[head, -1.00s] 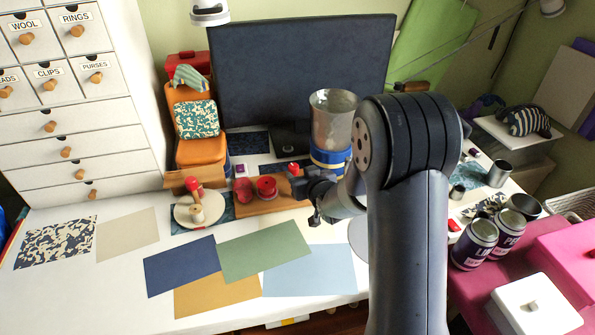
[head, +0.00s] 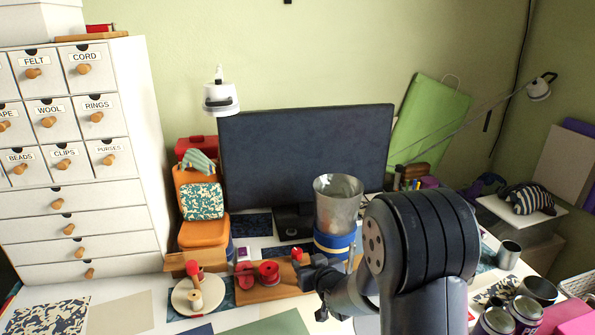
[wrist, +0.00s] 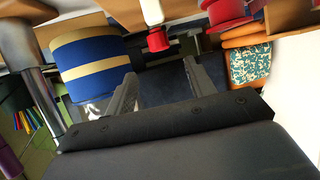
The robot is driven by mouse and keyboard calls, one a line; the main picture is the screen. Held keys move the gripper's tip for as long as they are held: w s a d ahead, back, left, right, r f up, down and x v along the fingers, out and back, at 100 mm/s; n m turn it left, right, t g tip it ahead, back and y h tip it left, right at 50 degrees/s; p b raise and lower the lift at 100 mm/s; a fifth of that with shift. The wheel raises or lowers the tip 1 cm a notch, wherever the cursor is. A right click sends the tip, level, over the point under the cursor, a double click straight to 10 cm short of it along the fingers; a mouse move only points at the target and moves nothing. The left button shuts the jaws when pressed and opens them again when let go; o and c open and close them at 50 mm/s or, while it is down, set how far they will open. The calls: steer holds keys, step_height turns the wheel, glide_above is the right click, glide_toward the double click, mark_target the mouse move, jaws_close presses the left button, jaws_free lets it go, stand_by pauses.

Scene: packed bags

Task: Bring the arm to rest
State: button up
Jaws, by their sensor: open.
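My arm rises from the lower right in the head view and bends down to the left. My gripper (head: 310,275) is at its end, above the desk, left of the striped canister and near the wooden board with red spools. In the wrist view my gripper (wrist: 158,95) shows two dark fingers spread apart with nothing between them. Beyond the fingers are the blue and tan striped canister (wrist: 88,62), a red knob (wrist: 158,40) and a patterned pouch (wrist: 250,65). The wrist view appears upside down.
A dark monitor (head: 305,155) stands behind a metal cylinder (head: 337,205). A white drawer cabinet (head: 75,215) is at left. Spools (head: 269,273) stand on a wooden board (head: 240,293). Tins (head: 497,321) are at lower right.

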mark_target(298, 253)
steer(key=x, duration=0.8)
steer(key=shift+w+f, duration=0.2)
steer(key=shift+w+a+r+p, duration=0.1)
steer(key=shift+w+p, duration=0.1)
steer(key=shift+p, duration=0.65)
steer(key=shift+b, duration=0.45)
steer(key=shift+s+b, duration=0.15)
steer(key=shift+b, duration=0.15)
